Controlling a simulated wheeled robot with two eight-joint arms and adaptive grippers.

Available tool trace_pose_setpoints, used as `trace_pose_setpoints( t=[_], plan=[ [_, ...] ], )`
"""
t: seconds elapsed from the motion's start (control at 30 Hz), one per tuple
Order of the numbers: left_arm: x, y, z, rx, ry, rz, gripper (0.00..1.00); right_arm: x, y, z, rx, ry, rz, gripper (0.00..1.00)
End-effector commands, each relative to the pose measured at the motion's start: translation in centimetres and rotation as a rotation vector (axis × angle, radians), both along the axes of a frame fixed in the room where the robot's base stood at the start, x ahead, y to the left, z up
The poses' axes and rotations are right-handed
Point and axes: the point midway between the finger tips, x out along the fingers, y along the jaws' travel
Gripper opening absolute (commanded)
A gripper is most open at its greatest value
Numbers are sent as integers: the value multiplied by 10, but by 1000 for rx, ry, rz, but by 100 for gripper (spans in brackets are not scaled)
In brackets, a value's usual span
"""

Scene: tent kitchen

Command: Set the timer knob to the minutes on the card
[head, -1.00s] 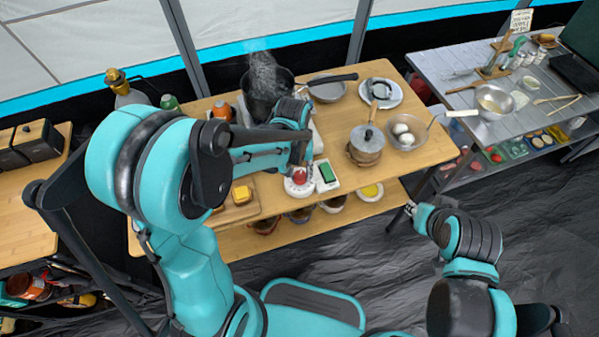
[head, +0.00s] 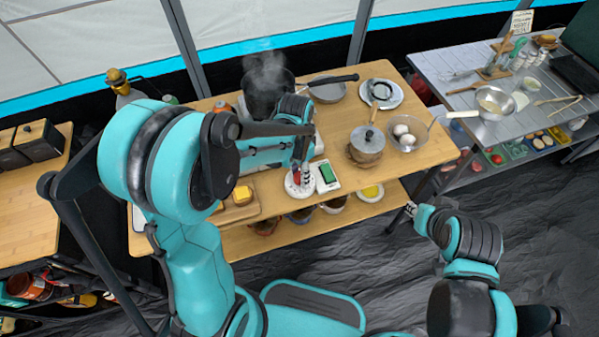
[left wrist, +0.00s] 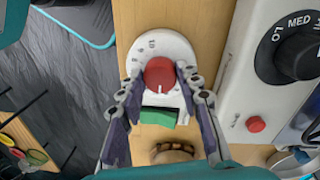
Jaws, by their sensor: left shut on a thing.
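The white timer (head: 294,190) stands near the front edge of the wooden table, with a green part (head: 327,173) beside its dial. My right gripper (head: 412,210) is off the table's front right, apart from everything. A card with writing (head: 521,22) stands at the far right table; its text is illegible.
A steaming dark pot (head: 262,93) stands behind my left gripper. A stove panel with a black dial (left wrist: 298,52) is close beside the timer. A board with butter (head: 242,195) is left.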

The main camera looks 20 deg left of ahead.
Motion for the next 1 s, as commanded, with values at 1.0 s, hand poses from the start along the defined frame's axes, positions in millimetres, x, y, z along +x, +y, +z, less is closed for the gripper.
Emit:
trace_pose_setpoints(
  t=[1.0],
  plan=[
    [1, 0, 0, 1, 1, -267, 5, 0, 0, 0, 0, 0, 0, 31]
  ],
)
